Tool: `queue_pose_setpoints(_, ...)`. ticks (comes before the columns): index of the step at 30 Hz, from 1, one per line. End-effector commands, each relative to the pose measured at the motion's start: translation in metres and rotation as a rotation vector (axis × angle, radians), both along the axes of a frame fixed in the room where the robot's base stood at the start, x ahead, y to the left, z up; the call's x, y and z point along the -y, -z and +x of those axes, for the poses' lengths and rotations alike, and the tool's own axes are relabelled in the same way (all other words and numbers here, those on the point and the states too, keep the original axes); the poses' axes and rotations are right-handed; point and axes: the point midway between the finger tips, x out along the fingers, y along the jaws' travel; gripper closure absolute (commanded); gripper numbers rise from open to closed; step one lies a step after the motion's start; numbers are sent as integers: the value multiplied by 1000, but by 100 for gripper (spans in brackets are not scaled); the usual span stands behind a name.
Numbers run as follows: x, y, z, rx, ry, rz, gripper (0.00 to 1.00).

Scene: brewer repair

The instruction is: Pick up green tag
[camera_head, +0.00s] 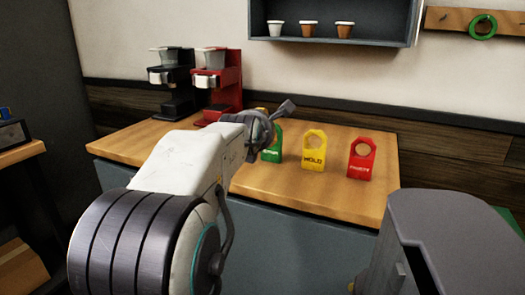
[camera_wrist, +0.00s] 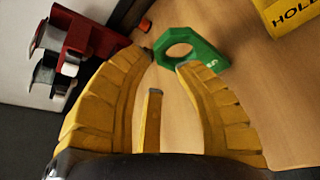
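The green tag (camera_head: 272,155) stands on the wooden counter in the head view, partly hidden behind my gripper. The tag's ring end lies at the opening between the tips. I cannot tell whether the right fingertip touches the tag.
A yellow tag (camera_head: 313,161) and a red tag (camera_head: 360,166) stand to the right on the counter (camera_head: 300,191). A red brewer (camera_head: 231,80) and a black brewer (camera_head: 178,85) stand at the back left. A shelf (camera_head: 330,44) with cups hangs above.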

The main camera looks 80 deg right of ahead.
Motion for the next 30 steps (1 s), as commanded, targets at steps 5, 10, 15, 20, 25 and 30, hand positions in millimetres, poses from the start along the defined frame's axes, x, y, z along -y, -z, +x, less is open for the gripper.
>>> queue_pose_setpoints(5,10,5,1,1,-1,0,71)
queue_pose_setpoints(10,22,10,2,2,-3,1,71)
queue_pose_setpoints(15,38,15,3,3,-5,1,71)
queue_pose_setpoints(20,50,17,3,4,-5,1,71)
queue_pose_setpoints(25,57,18,3,4,-5,1,71)
queue_pose_setpoints(30,58,17,3,3,-4,1,71)
